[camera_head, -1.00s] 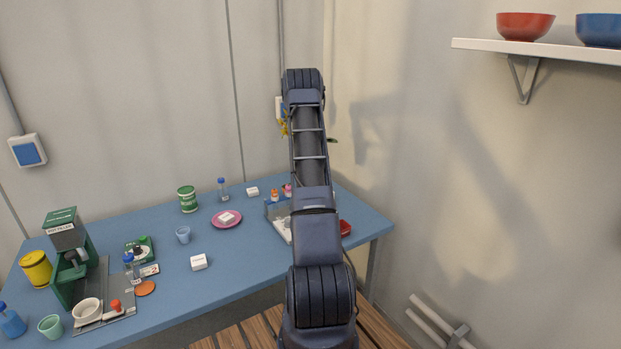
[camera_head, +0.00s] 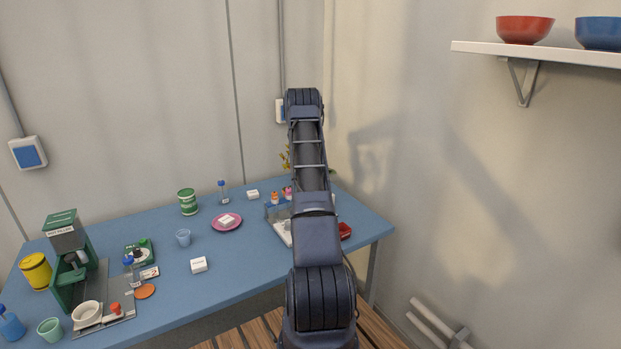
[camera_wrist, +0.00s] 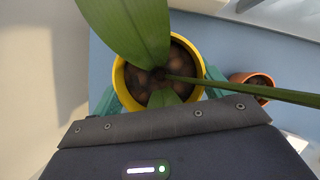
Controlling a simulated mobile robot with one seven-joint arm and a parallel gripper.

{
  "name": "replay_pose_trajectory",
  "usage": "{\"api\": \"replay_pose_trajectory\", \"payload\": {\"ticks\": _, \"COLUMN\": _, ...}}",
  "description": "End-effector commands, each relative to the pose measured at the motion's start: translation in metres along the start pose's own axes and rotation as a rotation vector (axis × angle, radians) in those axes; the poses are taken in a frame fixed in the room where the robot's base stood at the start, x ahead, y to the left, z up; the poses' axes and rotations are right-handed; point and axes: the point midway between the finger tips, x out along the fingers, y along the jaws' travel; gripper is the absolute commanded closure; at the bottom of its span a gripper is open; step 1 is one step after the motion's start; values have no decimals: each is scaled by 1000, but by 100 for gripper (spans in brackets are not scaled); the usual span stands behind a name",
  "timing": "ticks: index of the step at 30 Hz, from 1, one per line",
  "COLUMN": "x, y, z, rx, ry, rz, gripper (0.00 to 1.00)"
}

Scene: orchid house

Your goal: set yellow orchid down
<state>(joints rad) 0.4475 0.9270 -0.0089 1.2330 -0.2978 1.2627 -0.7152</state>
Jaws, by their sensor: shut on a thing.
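The yellow orchid is in a yellow pot (camera_wrist: 119,82) filled with dark chunky bark, with broad green leaves (camera_wrist: 135,28) over it in the wrist view. My gripper (camera_wrist: 160,88) has its teal fingers on both sides of this pot and is shut on it. The blue table top (camera_wrist: 222,50) shows below and around the pot; I cannot tell whether the pot touches it. In the head view, a few yellow blooms (camera_head: 285,159) show left of my arm, which hides the pot and my gripper.
An orange-brown pot (camera_wrist: 262,80) stands close on the right in the wrist view. In the head view, a tray (camera_head: 274,213) with small items and a red dish (camera_head: 345,231) are by my arm. A pink plate (camera_head: 216,227) is further left. The wall is close behind.

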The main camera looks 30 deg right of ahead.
Motion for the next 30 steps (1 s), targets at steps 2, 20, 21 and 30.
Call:
{"api": "replay_pose_trajectory", "payload": {"ticks": 2, "x": 4, "y": 0, "z": -2, "rx": 0, "ry": 1, "rz": 1, "gripper": 57}}
{"api": "replay_pose_trajectory", "payload": {"ticks": 20, "x": 7, "y": 0, "z": -3, "rx": 0, "ry": 0, "rz": 1, "gripper": 0}}
{"api": "replay_pose_trajectory", "payload": {"ticks": 21, "x": 7, "y": 0, "z": -3, "rx": 0, "ry": 0, "rz": 1, "gripper": 0}}
{"api": "replay_pose_trajectory", "payload": {"ticks": 30, "x": -12, "y": 0, "z": -2, "rx": 0, "ry": 2, "rz": 3, "gripper": 0}}
